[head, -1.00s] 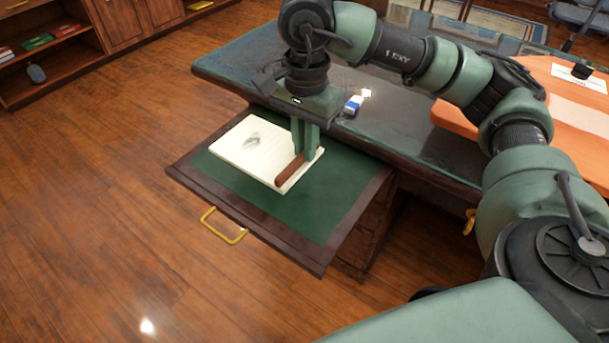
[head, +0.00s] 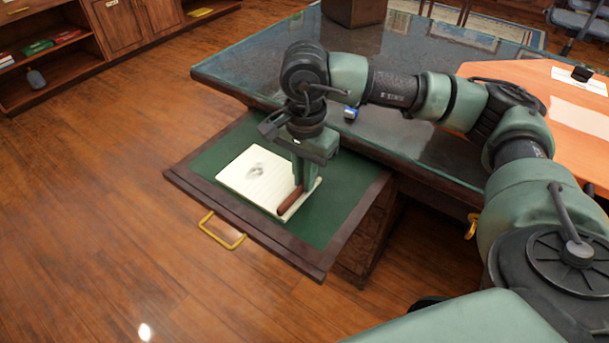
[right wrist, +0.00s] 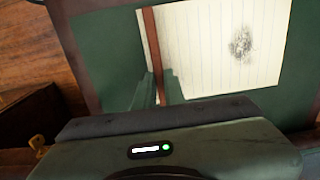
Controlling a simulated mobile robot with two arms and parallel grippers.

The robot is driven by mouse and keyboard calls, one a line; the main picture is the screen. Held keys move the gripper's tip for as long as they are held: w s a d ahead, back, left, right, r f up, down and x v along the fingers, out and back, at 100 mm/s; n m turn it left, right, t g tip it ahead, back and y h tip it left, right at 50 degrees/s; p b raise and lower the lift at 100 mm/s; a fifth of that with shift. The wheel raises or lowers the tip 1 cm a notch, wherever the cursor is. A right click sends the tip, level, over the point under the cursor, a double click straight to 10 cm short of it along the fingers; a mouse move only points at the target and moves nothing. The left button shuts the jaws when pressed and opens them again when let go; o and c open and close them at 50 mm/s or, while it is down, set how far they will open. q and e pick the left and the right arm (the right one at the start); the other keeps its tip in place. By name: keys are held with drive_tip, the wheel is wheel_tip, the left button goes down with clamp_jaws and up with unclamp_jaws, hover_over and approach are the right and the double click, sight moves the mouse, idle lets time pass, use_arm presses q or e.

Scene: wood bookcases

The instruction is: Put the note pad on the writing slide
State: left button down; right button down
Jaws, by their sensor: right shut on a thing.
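The note pad (head: 256,175) is cream, lined, with a dark smudge and a brown strip along one edge. My right gripper (head: 298,183) is shut on the pad at its brown-strip edge; the right wrist view shows the pad (right wrist: 208,50) and the fingers (right wrist: 158,88) on either side of the strip. The writing slide (head: 348,178) is a pulled-out board with a green top and dark wood frame. The pad is flat over its green area, on it or very close above it; I cannot tell which. My left gripper is not in view.
The glass-topped desk (head: 240,70) stands behind the slide, with a small blue-and-white object (head: 350,112) on it. A brass handle (head: 222,232) is on the slide's front edge. An orange surface (head: 565,90) is at right. Wood floor lies open at left.

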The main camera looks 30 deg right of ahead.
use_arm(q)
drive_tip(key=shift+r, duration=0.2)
use_arm(e)
drive_tip(key=c, duration=1.5)
unclamp_jaws()
drive_tip(key=shift+r, duration=0.1)
